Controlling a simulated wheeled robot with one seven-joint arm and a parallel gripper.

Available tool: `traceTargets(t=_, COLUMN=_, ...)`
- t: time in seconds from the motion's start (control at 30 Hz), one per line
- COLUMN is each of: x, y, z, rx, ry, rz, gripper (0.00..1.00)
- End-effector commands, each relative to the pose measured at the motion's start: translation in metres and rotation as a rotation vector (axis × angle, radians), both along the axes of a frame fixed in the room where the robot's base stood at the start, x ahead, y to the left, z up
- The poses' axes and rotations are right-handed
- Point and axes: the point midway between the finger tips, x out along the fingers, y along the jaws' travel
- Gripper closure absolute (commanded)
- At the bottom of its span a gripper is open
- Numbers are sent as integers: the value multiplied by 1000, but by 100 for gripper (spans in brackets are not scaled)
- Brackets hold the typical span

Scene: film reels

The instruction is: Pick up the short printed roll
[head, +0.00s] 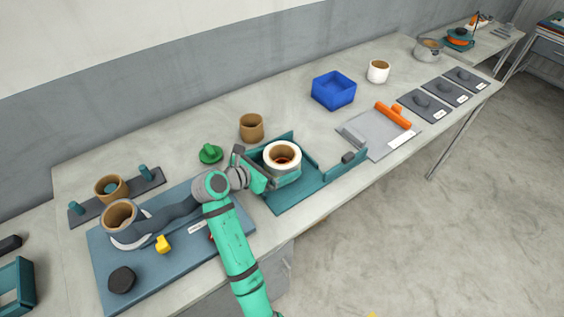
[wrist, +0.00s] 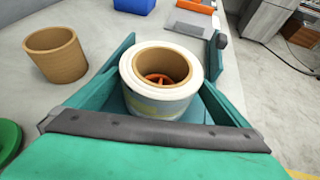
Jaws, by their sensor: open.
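The short printed roll (head: 271,163) has a white outer wrap, a brown core and a red-orange part showing inside the core. It stands upright in a teal tray (head: 292,197) near the middle of the bench. In the wrist view the roll (wrist: 160,108) shows faint yellowish and greenish print on its side. My gripper (head: 262,170) is open, close beside the roll on its left in the head view. Whether it touches the roll cannot be told. The lower side of the roll is partly hidden.
A brown cardboard core (head: 251,130) and a green knobbed piece (head: 210,153) stand behind my gripper. The tray's raised walls (head: 345,160) flank the roll. A blue bin (head: 333,92) and white roll (head: 378,73) stand further right. A blue mat (head: 178,250) with parts lies left.

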Motion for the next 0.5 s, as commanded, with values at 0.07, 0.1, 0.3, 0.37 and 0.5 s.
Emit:
traceTargets(t=0.07, x=8, y=-8, z=-3, rx=-1, ry=1, rz=-2, gripper=0)
traceTargets(t=0.1, x=11, y=-11, z=-6, rx=-1, ry=1, rz=-2, gripper=0)
traceTargets(t=0.3, x=19, y=-17, z=-11, rx=0, ry=0, rz=1, gripper=0)
traceTargets(t=0.37, x=19, y=-17, z=-11, rx=1, ry=-1, rz=0, gripper=0)
traceTargets(t=0.5, x=18, y=-17, z=-11, rx=0, ry=-2, rz=0, gripper=5)
